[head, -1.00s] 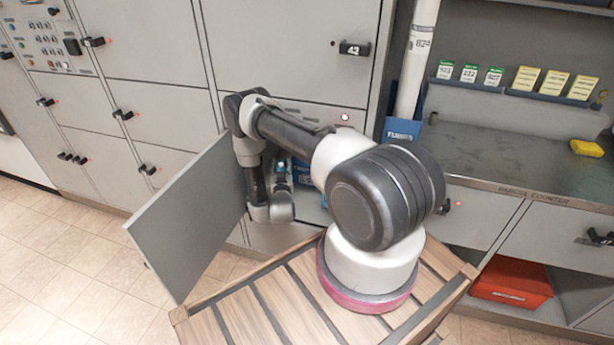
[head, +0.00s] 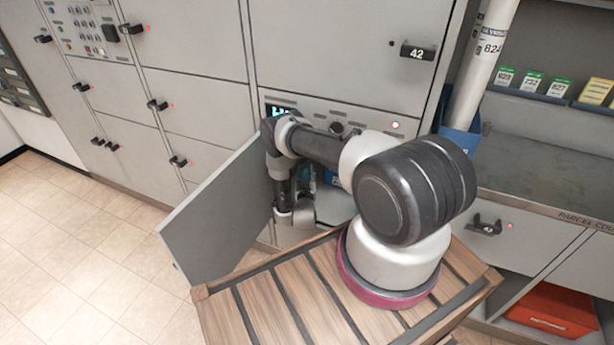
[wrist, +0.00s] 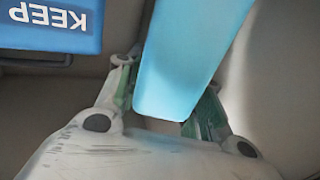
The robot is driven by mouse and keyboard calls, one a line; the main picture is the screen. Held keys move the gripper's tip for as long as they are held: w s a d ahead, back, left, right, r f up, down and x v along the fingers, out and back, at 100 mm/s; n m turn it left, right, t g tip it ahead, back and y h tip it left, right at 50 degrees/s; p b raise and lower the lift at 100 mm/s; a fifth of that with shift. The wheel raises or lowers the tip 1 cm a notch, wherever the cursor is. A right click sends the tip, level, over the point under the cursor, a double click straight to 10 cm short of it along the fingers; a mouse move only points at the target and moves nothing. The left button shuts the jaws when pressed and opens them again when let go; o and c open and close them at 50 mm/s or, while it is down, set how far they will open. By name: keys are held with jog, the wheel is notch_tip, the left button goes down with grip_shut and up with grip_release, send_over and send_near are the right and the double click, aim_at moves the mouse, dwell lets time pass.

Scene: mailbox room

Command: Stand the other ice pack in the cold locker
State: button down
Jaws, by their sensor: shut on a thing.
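A light-blue ice pack (wrist: 178,60) is between the fingers of my gripper (wrist: 165,92) in the wrist view, which is shut on it. The pack reaches up and away from the fingers. In the head view the cold locker (head: 327,205) stands open below door 42, with its grey door (head: 228,212) swung out to the left. My arm bends down at the locker's opening. My fingers and the held pack cannot be made out there. A darker blue item marked KEEP (wrist: 50,28) is at the upper left of the wrist view, apart from the held pack.
The open door stands close to the left of my arm. A slatted wooden top (head: 270,305) is under my arm's base. A parcel counter (head: 540,170) and a red bin (head: 553,308) are on the right. Tiled floor (head: 80,240) is clear at the left.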

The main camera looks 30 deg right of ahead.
jog(key=shift+f, duration=0.45)
jog(key=shift+f, duration=0.1)
jog(key=c, duration=0.9)
grip_release()
jog(key=shift+c, duration=0.2)
jog(key=shift+s+a, duration=0.15)
jog(key=shift+s, duration=0.1)
jog(key=v, duration=1.1)
jog(key=shift+s, duration=0.25)
jog(key=shift+a, duration=0.1)
